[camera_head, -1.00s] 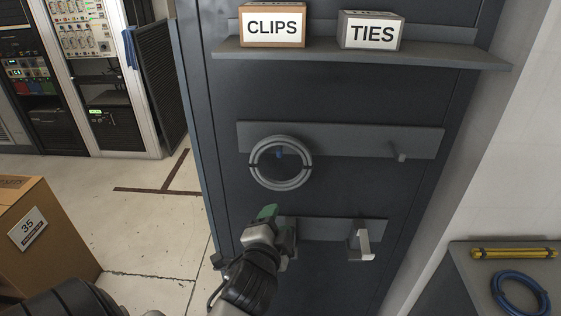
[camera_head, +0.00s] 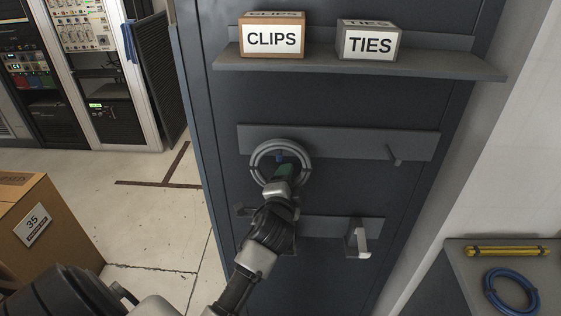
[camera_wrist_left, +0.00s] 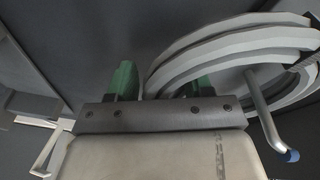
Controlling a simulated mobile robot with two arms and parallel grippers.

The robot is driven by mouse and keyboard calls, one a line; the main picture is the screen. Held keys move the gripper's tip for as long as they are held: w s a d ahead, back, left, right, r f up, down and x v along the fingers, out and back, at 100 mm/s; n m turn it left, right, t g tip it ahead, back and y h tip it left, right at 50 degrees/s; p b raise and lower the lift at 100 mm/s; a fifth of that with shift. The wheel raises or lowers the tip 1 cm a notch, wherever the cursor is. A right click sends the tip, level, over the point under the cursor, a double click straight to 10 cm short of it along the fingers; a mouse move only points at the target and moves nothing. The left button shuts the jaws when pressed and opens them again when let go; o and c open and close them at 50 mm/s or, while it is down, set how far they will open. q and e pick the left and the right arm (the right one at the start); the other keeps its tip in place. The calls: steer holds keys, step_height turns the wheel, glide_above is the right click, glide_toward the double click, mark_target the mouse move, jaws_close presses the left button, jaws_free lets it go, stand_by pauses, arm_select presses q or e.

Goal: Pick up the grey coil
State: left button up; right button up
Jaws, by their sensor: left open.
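The grey coil (camera_head: 255,163) hangs on a blue-tipped peg (camera_head: 279,156) on the upper rail of the dark cabinet. My left gripper (camera_head: 285,173) is at the lower right part of the coil in the head view and hides some of it. In the left wrist view the gripper (camera_wrist_left: 162,80) is open with two green fingers apart. The coil (camera_wrist_left: 235,42) fills the upper right there and partly covers the right finger; the left finger is clear beside it. I cannot tell whether the fingers touch it. My right gripper is not in view.
An empty peg (camera_head: 394,155) is to the right on the same rail. A light hook (camera_head: 358,240) sits lower right. Boxes marked CLIPS (camera_head: 272,38) and TIES (camera_head: 369,42) stand on the shelf above. A blue coil (camera_head: 511,291) lies on the right-hand surface.

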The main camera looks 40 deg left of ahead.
arm_select(q)
steer(key=shift+w, duration=0.15)
steer(key=shift+c, duration=0.3)
jaws_close()
